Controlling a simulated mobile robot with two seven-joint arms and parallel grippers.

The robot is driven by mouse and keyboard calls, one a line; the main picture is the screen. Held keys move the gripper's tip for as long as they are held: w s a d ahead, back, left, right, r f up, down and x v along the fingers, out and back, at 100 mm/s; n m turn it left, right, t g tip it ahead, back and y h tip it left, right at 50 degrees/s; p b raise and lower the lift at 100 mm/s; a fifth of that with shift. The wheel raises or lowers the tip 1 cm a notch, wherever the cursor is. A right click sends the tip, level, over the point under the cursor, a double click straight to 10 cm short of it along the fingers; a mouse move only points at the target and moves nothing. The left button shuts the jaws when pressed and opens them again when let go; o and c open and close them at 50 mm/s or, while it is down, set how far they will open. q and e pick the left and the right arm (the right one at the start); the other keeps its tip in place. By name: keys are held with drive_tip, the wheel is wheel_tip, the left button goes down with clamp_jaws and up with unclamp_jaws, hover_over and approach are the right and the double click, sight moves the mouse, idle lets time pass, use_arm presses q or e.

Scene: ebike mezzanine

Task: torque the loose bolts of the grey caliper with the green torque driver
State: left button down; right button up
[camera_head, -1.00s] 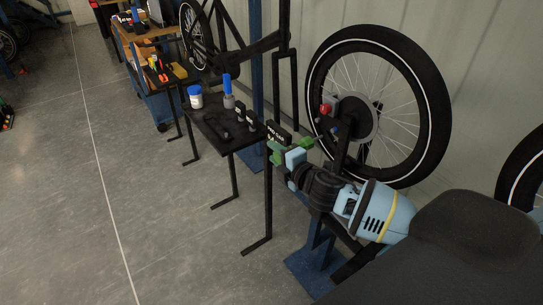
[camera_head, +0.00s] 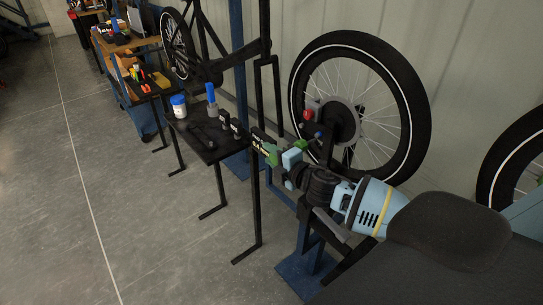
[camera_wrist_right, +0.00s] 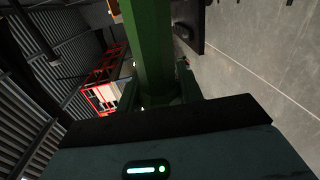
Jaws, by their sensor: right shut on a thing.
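My right gripper (camera_head: 291,157) is shut on the green torque driver (camera_head: 272,154). The driver lies across the jaws, and its other green part (camera_head: 301,145) points toward the wheel hub. Its green body also fills the middle of the right wrist view (camera_wrist_right: 152,50). A small grey part (camera_head: 312,103), which looks like the grey caliper, sits by the wheel's disc beside a red knob (camera_head: 307,115). Its bolts are too small to make out. I cannot tell whether the driver tip touches anything. My left gripper is not in view.
A bicycle wheel (camera_head: 417,124) stands near the pale wall. A narrow black table (camera_head: 209,155) holds a white jar with a blue lid (camera_head: 179,106), a blue-topped bottle (camera_head: 211,94) and small dark items. A blue stand base (camera_head: 305,276) is below. The floor at left is clear.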

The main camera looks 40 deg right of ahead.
drive_tip(key=shift+r, duration=0.1)
clamp_jaws()
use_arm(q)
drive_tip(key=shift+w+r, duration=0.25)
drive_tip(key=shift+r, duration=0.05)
use_arm(e)
drive_tip(key=shift+a+n, duration=0.15)
drive_tip(key=shift+n, duration=0.15)
use_arm(q)
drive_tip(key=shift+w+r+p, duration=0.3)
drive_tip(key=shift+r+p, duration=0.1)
drive_tip(key=shift+p, duration=0.05)
idle(0.7)
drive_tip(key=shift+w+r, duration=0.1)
use_arm(e)
drive_tip(key=shift+d, duration=0.2)
idle(0.8)
